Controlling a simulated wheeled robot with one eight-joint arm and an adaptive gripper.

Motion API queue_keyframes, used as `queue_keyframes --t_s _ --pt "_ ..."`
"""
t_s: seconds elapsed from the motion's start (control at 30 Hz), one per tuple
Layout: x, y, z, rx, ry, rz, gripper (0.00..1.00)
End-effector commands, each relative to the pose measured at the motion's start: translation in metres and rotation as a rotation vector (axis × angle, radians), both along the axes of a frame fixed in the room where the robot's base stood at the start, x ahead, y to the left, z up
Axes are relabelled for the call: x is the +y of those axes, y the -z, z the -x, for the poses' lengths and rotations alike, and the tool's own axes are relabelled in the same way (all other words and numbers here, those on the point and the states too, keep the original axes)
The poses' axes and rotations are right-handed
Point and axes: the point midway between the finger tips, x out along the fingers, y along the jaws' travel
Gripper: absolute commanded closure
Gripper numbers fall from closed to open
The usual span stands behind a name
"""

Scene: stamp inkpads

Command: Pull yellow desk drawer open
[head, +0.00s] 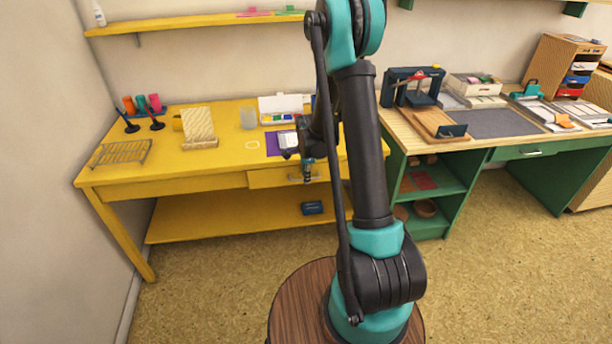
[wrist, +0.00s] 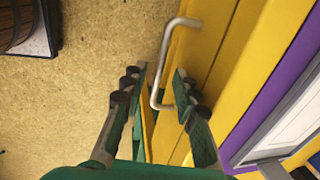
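The yellow desk (head: 215,182) stands against the wall, left of my arm in the head view. Its drawer (head: 268,178) is under the right part of the top; I cannot tell whether it is slightly out. The drawer's metal bar handle (wrist: 166,60) shows in the wrist view, on the yellow drawer front (wrist: 205,60). My gripper (wrist: 160,88) is open, with its fingers on either side of the lower end of the handle. Contact is unclear. In the head view my gripper (head: 307,172) is at the drawer front and partly covers the handle.
A wire rack (head: 121,153), a wooden stand (head: 199,125) and a purple mat (head: 273,144) are on the desktop. A dark blue box (head: 312,208) lies on the lower shelf. A green desk (head: 468,165) stands at right. Floor before the yellow desk is clear at left.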

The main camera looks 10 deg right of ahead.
Motion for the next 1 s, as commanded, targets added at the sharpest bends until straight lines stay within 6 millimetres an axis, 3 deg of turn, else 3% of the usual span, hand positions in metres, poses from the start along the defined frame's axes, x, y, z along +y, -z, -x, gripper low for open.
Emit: queue_keyframes --t_s 0.37,0.6,1.0 --pt "0.0 0.0041 -0.0006 0.0 0.0 0.0 0.71" --pt "0.0 0.004 -0.0005 0.0 0.0 0.0 1.0" --pt "0.0 0.0039 -0.0006 0.0 0.0 0.0 1.0"
